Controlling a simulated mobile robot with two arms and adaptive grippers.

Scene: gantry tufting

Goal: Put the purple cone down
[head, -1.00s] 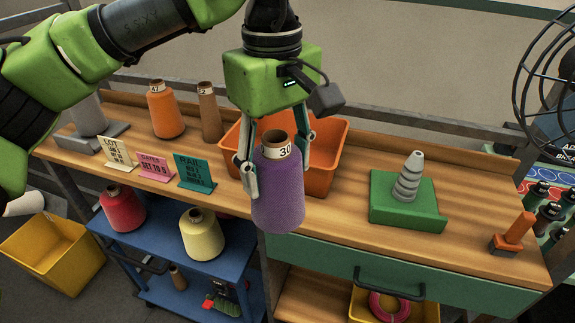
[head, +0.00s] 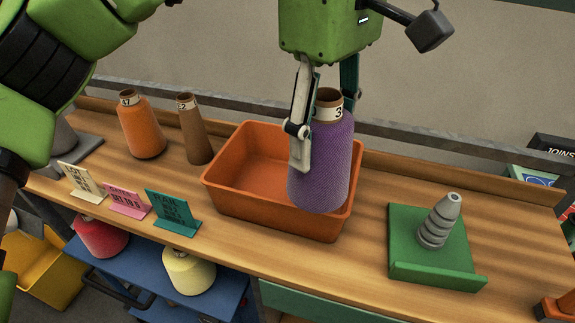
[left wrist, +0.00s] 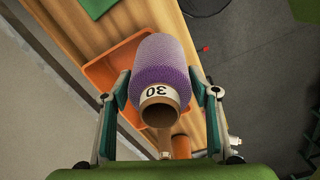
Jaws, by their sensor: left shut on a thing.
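The purple cone (head: 324,165) is a yarn cone with a brown tube and a white number label at its top. My left gripper (head: 325,130) is shut on it, with one finger on each side. The cone is upright and, in the head view, covers the right part of the orange bin (head: 225,190) on the bench. I cannot tell how high above the bin it is. In the left wrist view the cone (left wrist: 162,65) sits between both fingers (left wrist: 160,90), with part of the orange bin (left wrist: 105,75) behind it. My right gripper is out of view.
On the wooden bench (head: 370,270), an orange cone (head: 143,128) and a bare brown cone (head: 194,130) stand left of the bin. Three small signs (head: 172,212) line the front edge. A green block with a grey ribbed peg (head: 435,250) is at right. Bench between bin and block is clear.

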